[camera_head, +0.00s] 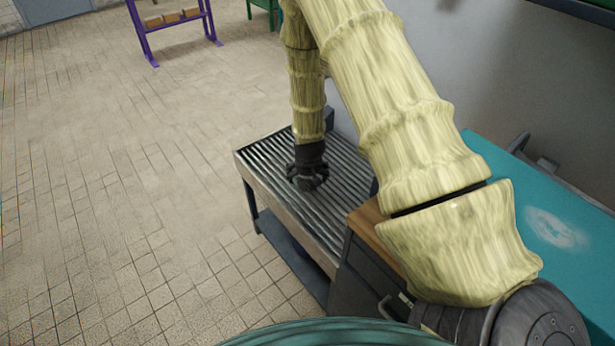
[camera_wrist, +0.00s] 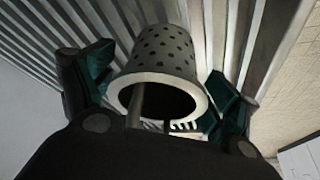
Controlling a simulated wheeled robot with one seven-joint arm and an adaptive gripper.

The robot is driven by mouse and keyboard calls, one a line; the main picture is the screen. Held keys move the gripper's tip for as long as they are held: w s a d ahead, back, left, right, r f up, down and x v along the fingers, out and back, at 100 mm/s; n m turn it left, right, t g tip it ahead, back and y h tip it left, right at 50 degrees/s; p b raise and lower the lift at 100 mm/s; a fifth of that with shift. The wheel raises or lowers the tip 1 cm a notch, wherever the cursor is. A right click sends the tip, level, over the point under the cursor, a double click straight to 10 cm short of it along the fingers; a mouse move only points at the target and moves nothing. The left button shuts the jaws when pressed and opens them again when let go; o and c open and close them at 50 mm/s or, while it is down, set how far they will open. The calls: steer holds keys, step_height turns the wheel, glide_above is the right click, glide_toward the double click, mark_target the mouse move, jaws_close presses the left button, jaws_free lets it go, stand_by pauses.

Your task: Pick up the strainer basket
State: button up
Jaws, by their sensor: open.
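The strainer basket (camera_wrist: 160,62) shows in the wrist view as a grey perforated cup with a flared rim. Its open mouth and a thin bar across or inside it face the camera. It sits over the ribbed metal bench top (camera_wrist: 105,30). My gripper (camera_wrist: 152,92) is open, with one dark green finger on each side of the basket. Gaps show between the fingers and the basket's wall. In the head view my gripper (camera_head: 308,180) is low over the slatted bench (camera_head: 342,190), and I cannot make out the basket there.
A wood-topped dark cabinet (camera_head: 368,222) stands at the bench's near end. A teal surface (camera_head: 560,225) lies to the right along the grey wall. A purple rack with boxes (camera_head: 172,18) stands far back. The tiled floor (camera_head: 110,190) at left is clear.

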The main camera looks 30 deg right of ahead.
steer(key=shift+c, duration=0.3)
steer(key=c, duration=1)
steer(key=shift+o, duration=0.2)
steer(key=shift+r, duration=0.2)
